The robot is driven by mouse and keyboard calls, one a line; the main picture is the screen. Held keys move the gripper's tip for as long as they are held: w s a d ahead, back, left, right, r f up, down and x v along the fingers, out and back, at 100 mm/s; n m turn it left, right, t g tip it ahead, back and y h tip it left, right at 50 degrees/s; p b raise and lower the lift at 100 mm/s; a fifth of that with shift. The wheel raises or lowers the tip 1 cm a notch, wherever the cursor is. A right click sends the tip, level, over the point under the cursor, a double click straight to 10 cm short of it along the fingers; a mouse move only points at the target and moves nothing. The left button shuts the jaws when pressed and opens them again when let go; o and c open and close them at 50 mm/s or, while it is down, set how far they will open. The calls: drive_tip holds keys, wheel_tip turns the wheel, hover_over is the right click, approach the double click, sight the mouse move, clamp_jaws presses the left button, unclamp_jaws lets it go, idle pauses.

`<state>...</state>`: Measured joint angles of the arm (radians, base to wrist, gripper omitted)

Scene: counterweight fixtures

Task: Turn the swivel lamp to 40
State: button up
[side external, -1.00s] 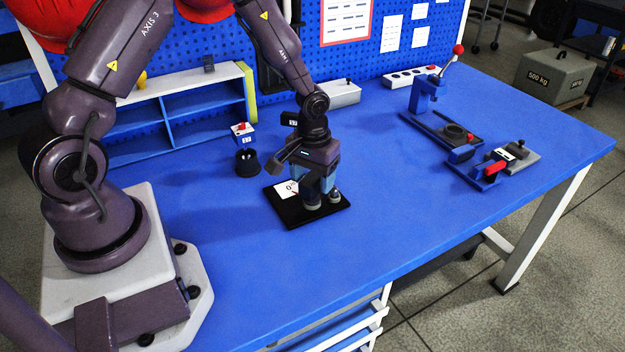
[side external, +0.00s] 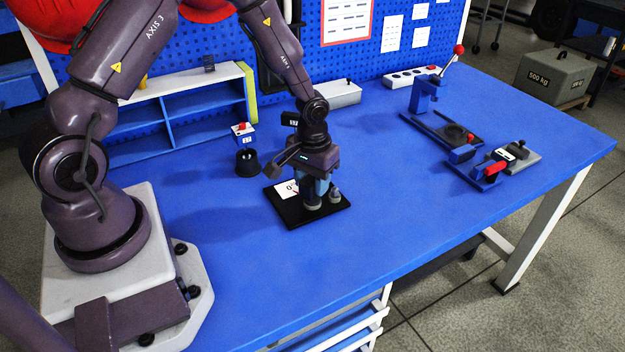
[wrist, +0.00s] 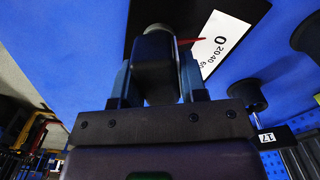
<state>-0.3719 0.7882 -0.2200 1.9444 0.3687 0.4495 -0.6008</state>
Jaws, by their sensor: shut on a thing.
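The swivel lamp stands on a black base plate (side external: 292,214) near the middle of the blue table. A white scale card (side external: 286,188) with 0 lies on the plate; in the wrist view the scale card (wrist: 220,45) reads 0, 20, 40 and on. A thin red pointer (wrist: 190,40) lies close to the 0. My gripper (side external: 320,190) is over the plate, and its fingers (wrist: 157,85) are shut on the lamp's dark head (wrist: 156,62). The lamp's lower part is mostly hidden by the fingers and head.
A black cup-like piece (side external: 247,162) and a small box with a red button (side external: 242,133) stand behind left. A blue shelf (side external: 180,110) and a power strip (side external: 412,77) line the back. A clamp fixture (side external: 425,95) stands right. The table's front right is clear.

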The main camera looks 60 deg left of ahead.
drive_tip(key=m, duration=0.4)
drive_tip(key=shift+w+d, duration=0.1)
drive_tip(key=shift+d, duration=0.1)
drive_tip(key=shift+r+m, duration=0.1)
drive_tip(key=shift+m, duration=1.6)
drive_tip(key=shift+a, duration=0.1)
drive_tip(key=o, duration=0.9)
drive_tip(key=shift+c, duration=0.2)
wheel_tip(320, 180, up, 13)
